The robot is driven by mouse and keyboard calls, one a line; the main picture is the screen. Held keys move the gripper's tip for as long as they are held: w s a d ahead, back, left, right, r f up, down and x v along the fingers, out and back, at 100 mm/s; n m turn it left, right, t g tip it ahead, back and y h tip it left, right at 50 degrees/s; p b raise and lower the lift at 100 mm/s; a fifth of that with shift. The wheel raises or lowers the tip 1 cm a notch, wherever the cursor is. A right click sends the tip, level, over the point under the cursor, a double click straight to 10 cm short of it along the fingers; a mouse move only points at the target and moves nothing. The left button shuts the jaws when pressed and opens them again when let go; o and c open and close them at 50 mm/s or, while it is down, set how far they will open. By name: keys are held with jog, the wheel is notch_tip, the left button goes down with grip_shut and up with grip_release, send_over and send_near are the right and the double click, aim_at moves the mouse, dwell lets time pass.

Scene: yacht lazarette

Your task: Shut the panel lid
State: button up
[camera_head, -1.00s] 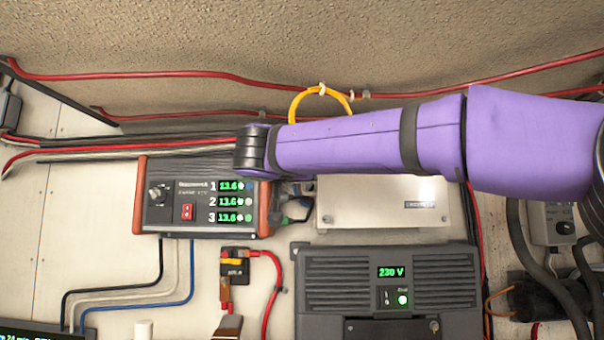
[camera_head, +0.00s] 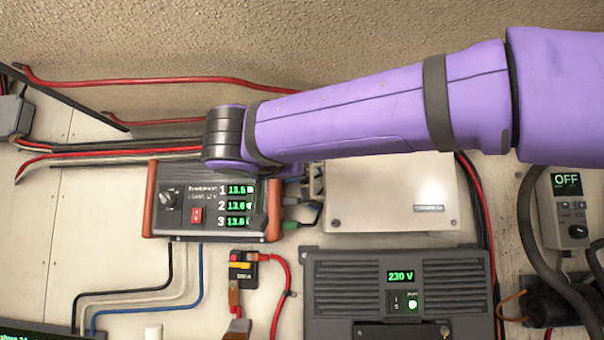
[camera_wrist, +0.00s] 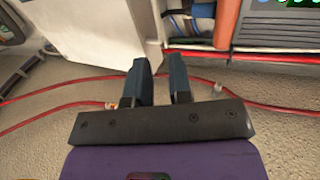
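A white panel box (camera_head: 390,190) with a small label on its lower edge is in the middle of the head view. My arm crosses just above it and hides part of its upper edge. I cannot tell from the head view how far its lid stands open. In the wrist view a large white panel surface (camera_wrist: 85,30) fills the upper left, its edge just left of my fingers. My gripper (camera_wrist: 160,72) shows there with two dark fingers slightly apart and nothing seen between them. In the head view my gripper is hidden.
A charger with green readouts (camera_head: 210,200) stands left of the white box. A dark 230 V inverter (camera_head: 400,295) is below it. A unit reading OFF (camera_head: 568,210) is at the right. Red cables (camera_wrist: 60,110) run along the textured wall near my fingers.

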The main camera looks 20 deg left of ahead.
jog(key=shift+s, duration=1.1)
